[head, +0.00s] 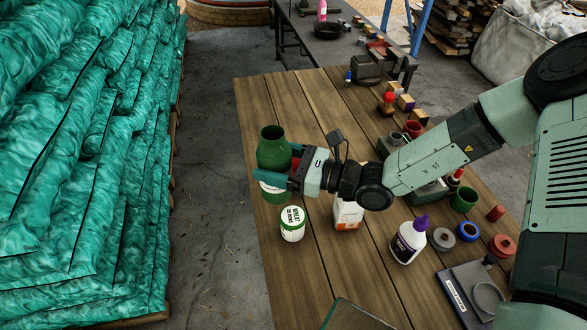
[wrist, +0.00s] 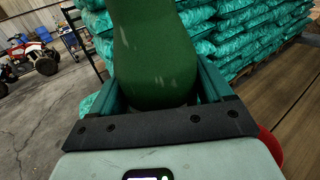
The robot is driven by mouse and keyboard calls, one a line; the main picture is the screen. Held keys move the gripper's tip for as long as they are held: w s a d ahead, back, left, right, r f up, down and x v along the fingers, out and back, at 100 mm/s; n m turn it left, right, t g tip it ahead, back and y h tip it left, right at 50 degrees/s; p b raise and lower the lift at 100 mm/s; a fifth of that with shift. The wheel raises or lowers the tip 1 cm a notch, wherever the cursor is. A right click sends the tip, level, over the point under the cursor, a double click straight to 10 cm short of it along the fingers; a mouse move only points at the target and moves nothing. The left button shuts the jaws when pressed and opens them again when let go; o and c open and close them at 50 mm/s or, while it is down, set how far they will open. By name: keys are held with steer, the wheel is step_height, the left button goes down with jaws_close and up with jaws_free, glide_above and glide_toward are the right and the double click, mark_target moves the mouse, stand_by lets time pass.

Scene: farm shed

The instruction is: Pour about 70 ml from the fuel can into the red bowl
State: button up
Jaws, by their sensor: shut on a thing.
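A dark green can with an open round mouth (head: 272,148) and a partly visible white label is between my gripper's fingers (head: 272,180); it looks like the fuel can. It stands about upright, near the table's left edge. My gripper is shut on its body. In the wrist view the can (wrist: 155,50) fills the space between the fingers (wrist: 150,95). I cannot tell whether its base touches the table. A red thing, probably the red bowl (head: 296,163), shows just behind my gripper, mostly hidden. It also shows at the lower right in the wrist view (wrist: 271,146). Its contents are hidden.
A white tub with a green lettered label (head: 292,224) stands just in front of the can. An orange-and-white box (head: 347,214) is under my wrist. A purple-capped bottle (head: 409,242), tape rolls and cups crowd the right. The table's far left (head: 275,95) is clear.

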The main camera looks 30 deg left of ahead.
steer(key=shift+f, duration=0.15)
steer(key=shift+w+f+m, duration=0.2)
steer(key=shift+f+m, duration=0.15)
steer(key=shift+m, duration=0.55)
steer(key=m, duration=0.2)
steer(key=shift+w+a+m, duration=0.1)
steer(key=shift+w+m, duration=0.2)
steer(key=shift+w, duration=0.05)
steer(key=m, duration=0.1)
steer(key=w+m, duration=0.1)
steer(key=m, duration=0.1)
steer(key=shift+a+f, duration=0.15)
steer(key=shift+f, duration=0.2)
steer(key=m, duration=0.1)
steer(key=f+m, duration=0.1)
steer(key=m, duration=0.1)
steer(key=shift+s+f, duration=0.2)
steer(key=shift+s, duration=0.05)
steer(key=shift+s+r+m, duration=0.15)
steer(key=shift+m, duration=0.85)
steer(key=shift+s+f+m, duration=0.1)
steer(key=shift+f+m, duration=0.45)
steer(key=shift+m, duration=0.35)
steer(key=shift+w+r+m, duration=0.4)
steer(key=shift+w+m, duration=0.25)
steer(key=shift+m, duration=0.15)
steer(key=shift+w+r, duration=0.1)
